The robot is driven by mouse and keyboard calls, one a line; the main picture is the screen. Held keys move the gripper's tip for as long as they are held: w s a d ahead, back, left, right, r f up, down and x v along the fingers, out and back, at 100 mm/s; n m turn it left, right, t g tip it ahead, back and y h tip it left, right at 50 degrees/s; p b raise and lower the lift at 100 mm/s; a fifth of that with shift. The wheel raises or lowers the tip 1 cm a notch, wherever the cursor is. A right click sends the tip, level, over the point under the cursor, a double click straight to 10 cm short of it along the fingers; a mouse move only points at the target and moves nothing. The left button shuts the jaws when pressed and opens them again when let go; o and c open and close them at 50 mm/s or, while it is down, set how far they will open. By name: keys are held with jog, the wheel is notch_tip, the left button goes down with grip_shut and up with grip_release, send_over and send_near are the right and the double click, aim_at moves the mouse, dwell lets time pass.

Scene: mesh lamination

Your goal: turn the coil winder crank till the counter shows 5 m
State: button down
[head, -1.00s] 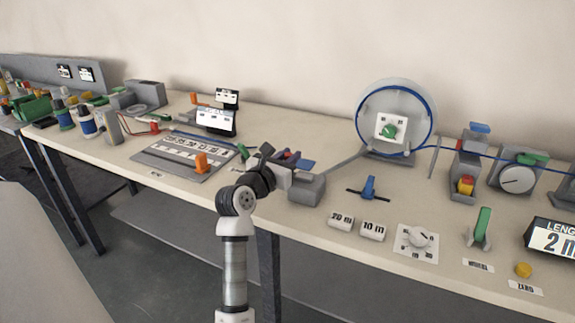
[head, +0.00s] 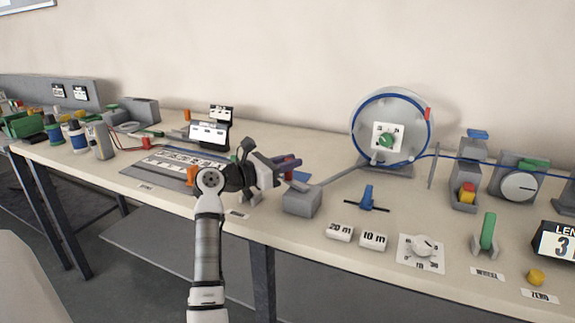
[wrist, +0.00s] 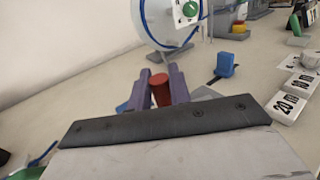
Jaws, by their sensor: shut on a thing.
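The coil winder's large pale wheel (head: 354,140) carries a ring of blue tube and has a red mark at its upper right. The length counter (head: 560,244) at the right edge shows 3; its right side is cut off. My gripper (head: 290,166) is left of the wheel, over the grey crank box (head: 302,202). In the wrist view my gripper (wrist: 158,76) has its purple fingers on both sides of the red crank handle (wrist: 160,92), shut on it. The crank arm below is mostly hidden.
A blue lever (head: 367,197), 20 m and 10 m blocks (head: 340,233), a white dial (head: 422,250), a green lever (head: 488,232) and a yellow button (head: 536,277) stand right of the crank box. The labelled board (head: 155,173) lies left, behind my arm.

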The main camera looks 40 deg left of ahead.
jog(key=c, duration=1.3)
grip_release()
jog(key=shift+c, duration=0.2)
notch_tip(320, 180, up, 20)
jog(key=shift+o, duration=0.2)
